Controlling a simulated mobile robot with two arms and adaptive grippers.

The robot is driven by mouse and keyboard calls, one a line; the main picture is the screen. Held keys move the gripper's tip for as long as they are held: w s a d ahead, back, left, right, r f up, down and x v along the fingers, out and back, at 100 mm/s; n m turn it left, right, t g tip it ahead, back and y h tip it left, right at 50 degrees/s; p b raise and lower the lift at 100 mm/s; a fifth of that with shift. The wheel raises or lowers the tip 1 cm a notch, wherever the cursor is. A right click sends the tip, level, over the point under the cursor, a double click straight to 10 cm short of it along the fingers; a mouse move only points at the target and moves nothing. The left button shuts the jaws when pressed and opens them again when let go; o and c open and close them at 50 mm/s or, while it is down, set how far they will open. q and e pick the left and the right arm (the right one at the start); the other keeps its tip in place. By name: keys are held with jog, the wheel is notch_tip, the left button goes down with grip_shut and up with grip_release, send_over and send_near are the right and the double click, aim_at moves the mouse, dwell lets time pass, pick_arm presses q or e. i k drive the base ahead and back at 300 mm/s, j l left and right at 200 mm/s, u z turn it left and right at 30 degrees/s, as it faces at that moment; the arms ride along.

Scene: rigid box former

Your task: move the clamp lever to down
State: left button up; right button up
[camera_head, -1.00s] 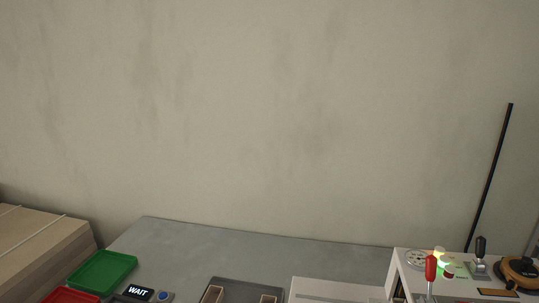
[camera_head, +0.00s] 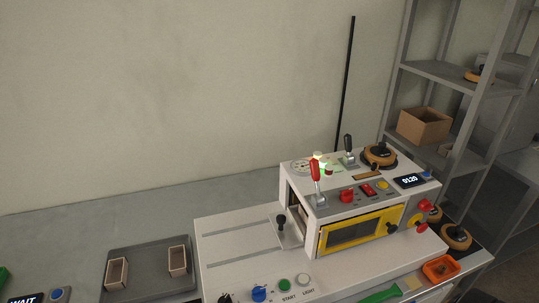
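The box former (camera_head: 350,262) is a white machine right of the middle, with a yellow-framed window (camera_head: 358,234) in its front. A red-handled lever (camera_head: 315,172) stands upright on a metal base at its top left front corner. A black-handled lever (camera_head: 348,146) stands upright farther back on the top. A short black knob (camera_head: 281,221) sits on a metal plate at the left opening. I can read no label that tells which is the clamp lever. Neither of my grippers is in view.
A grey tray (camera_head: 150,254) with two small open boxes lies left of the machine. An orange bin (camera_head: 440,268) and green brush (camera_head: 382,294) lie at front right. A metal shelf (camera_head: 440,75) stands behind right.

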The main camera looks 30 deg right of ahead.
aim_at(314, 163)
jog(key=k+l, duration=0.1)
jog(key=l, duration=1.35)
jog(key=k+l, duration=0.15)
jog(key=l, duration=0.6)
jog(key=k+l, duration=0.1)
jog(key=l, duration=0.6)
jog(key=k+l, duration=0.1)
jog(key=l, duration=1.35)
jog(key=k+l, duration=0.15)
jog(key=l, duration=0.6)
jog(key=l+u, duration=0.25)
jog(key=u, duration=0.25)
jog(key=k+l+u, duration=0.1)
jog(key=u, duration=0.35)
jog(key=k+l+u, duration=0.1)
jog(key=l+u, duration=0.15)
jog(key=u, duration=0.25)
